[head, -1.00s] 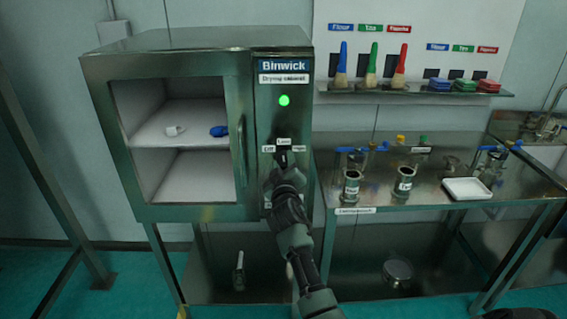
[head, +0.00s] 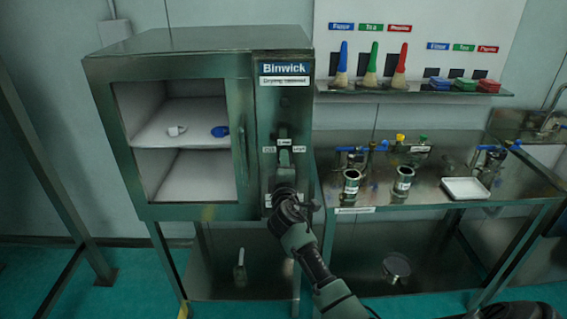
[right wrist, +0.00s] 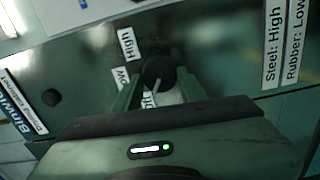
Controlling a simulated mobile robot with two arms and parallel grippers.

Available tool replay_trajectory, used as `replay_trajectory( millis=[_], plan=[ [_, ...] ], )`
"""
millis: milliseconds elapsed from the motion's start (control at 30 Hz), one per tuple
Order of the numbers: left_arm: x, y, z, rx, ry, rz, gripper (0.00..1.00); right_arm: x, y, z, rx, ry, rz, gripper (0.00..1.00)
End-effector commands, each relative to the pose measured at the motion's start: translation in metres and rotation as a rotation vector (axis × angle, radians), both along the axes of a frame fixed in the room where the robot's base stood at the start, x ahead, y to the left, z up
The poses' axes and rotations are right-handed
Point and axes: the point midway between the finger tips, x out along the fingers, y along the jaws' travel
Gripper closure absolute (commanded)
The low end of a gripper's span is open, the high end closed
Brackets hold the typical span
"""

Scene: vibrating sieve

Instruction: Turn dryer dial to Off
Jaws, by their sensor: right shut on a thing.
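The dryer dial (right wrist: 157,71) is a round black knob on the green metal panel of the drying cabinet (head: 198,40). My right gripper (right wrist: 158,82) is shut on the dial, with one finger on each side. A pale pointer line on the dial points toward a label half hidden between the fingers. The High label (right wrist: 127,43) and the partly covered Low label (right wrist: 121,76) show beside it. In the head view, the Off label (head: 269,149) is left of the dial, which my gripper (head: 284,150) mostly covers. The indicator lamp (right wrist: 51,97) is dark. My left gripper is out of view.
The cabinet's glass door has a vertical handle (head: 240,152) just left of the panel. A steel bench (head: 425,195) with metal cups and a white tray (head: 466,189) stands at the right. A shelf with brushes (head: 371,72) hangs above it.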

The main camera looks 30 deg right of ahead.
Motion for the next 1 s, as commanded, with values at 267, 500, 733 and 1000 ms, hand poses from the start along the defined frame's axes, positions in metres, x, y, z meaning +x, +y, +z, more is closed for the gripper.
replay_trajectory(
  millis=[267,500,733,1000],
  plan=[
    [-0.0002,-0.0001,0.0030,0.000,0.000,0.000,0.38,-0.0002,0.0003,-0.0018,-0.064,0.043,-0.001,0.99],
    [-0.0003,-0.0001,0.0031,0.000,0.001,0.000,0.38,-0.0002,0.0003,-0.0023,-0.075,0.050,0.000,0.99],
    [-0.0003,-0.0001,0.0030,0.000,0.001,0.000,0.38,-0.0002,0.0002,-0.0024,-0.074,0.049,0.000,0.99],
    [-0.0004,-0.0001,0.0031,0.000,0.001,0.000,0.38,-0.0001,0.0002,-0.0014,-0.073,0.047,0.000,0.38]
  ],
)
